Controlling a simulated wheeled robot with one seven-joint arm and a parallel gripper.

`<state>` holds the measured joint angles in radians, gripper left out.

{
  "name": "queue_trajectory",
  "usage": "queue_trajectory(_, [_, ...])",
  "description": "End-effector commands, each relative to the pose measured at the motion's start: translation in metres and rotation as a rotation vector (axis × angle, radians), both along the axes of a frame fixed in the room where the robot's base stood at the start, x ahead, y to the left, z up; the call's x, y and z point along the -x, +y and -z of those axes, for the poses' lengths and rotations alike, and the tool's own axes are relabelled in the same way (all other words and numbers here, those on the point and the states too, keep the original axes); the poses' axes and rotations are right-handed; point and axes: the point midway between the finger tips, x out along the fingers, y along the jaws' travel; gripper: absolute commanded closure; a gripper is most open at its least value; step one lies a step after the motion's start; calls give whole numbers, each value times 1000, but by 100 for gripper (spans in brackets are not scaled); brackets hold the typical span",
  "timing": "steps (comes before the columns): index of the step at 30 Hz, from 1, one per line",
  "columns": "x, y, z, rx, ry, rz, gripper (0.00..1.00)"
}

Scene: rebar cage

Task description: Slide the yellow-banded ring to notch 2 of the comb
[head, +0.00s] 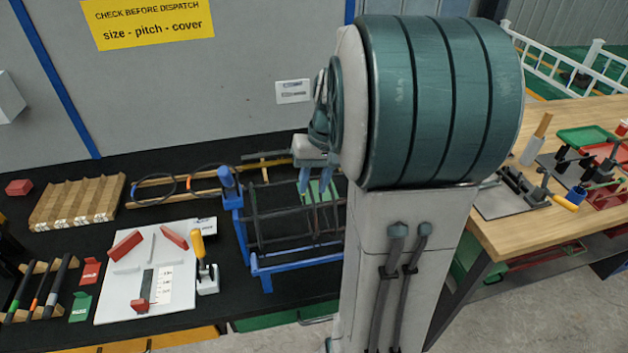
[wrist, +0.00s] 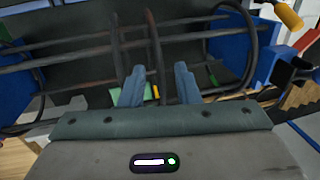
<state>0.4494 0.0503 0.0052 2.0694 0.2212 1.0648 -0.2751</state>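My gripper (wrist: 158,84) is open in the wrist view, its two blue-grey fingers spread. A brownish upright bar (wrist: 154,48), a ring side, rises between the fingers with a gap on each side. A small yellow patch (wrist: 155,92) shows low between the fingers; I cannot tell whether it is the ring's band. A second upright bar (wrist: 117,40) stands left of the fingers. In the head view my gripper (head: 317,180) points down into the rebar cage (head: 290,215), partly hidden by my arm. I cannot make out the comb or its notches.
Blue stands (head: 234,215) hold the cage's long bars. A dark curved ring (wrist: 246,40) is at the right in the wrist view. Left of the cage are a white board (head: 120,295), a yellow-handled tool (head: 198,245) and a wooden rack (head: 145,203) with dark loops.

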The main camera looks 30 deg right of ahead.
Motion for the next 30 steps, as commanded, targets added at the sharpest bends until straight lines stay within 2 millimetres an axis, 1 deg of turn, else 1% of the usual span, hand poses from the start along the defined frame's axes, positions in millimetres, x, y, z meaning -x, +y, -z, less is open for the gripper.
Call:
queue_trajectory(3, [0, 1, 3, 0, 0, 0, 71])
queue_trajectory(9, [0, 1, 3, 0, 0, -1, 71])
queue_trajectory(10, [0, 1, 3, 0, 0, -1, 77])
queue_trajectory(11, [0, 1, 3, 0, 0, -1, 85])
queue_trajectory(12, [0, 1, 3, 0, 0, -1, 96])
queue_trajectory(13, [0, 1, 3, 0, 0, -1, 100])
queue_trajectory(18, [0, 1, 3, 0, 0, -1, 100])
queue_trajectory(23, [-2, 7, 4, 1, -2, -5, 100])
queue_trajectory(30, [-2, 7, 3, -1, -2, -2, 100])
